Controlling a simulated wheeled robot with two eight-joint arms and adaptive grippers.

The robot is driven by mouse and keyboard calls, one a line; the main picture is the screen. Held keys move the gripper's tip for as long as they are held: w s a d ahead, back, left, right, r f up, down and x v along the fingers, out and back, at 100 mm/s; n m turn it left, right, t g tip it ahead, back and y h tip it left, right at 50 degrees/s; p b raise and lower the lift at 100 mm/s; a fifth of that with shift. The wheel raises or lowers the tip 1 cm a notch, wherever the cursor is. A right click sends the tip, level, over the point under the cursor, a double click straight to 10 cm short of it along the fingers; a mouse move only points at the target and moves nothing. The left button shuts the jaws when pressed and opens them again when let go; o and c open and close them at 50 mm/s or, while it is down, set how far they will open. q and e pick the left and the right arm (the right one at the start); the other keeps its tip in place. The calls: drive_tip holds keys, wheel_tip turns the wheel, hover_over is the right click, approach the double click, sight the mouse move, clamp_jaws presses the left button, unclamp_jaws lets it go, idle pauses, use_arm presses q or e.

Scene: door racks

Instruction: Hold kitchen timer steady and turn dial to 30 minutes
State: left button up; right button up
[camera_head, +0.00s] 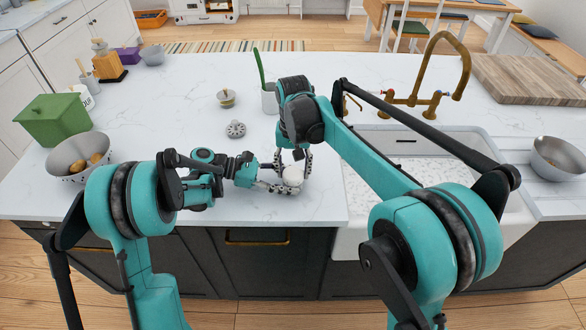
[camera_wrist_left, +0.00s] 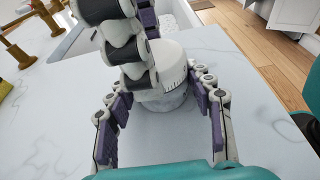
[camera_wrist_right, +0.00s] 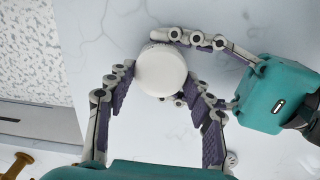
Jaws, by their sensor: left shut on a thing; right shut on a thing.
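The kitchen timer (camera_head: 293,176) is a white round body near the front edge of the counter. In the left wrist view (camera_wrist_left: 172,68) its white upper part with small dark marks sits over a greyer base. My left gripper (camera_head: 280,187) reaches in from the left, low, shut with its fingers on either side of the timer's base. My right gripper (camera_head: 293,162) comes down from above, shut around the upper part. The right wrist view shows the plain white top (camera_wrist_right: 161,71) between its fingers. The dial's setting is not readable.
The sink (camera_head: 390,185) with a brass tap (camera_head: 457,68) is to the right. A grey round item (camera_head: 235,129), a small lidded pot (camera_head: 226,98) and a utensil holder (camera_head: 269,100) stand behind. A bowl (camera_head: 70,153) and green box (camera_head: 52,120) are at left.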

sight(294, 170)
drive_tip(key=shift+m, duration=0.6)
drive_tip(key=o, duration=0.9)
wheel_tip(294, 170, up, 12)
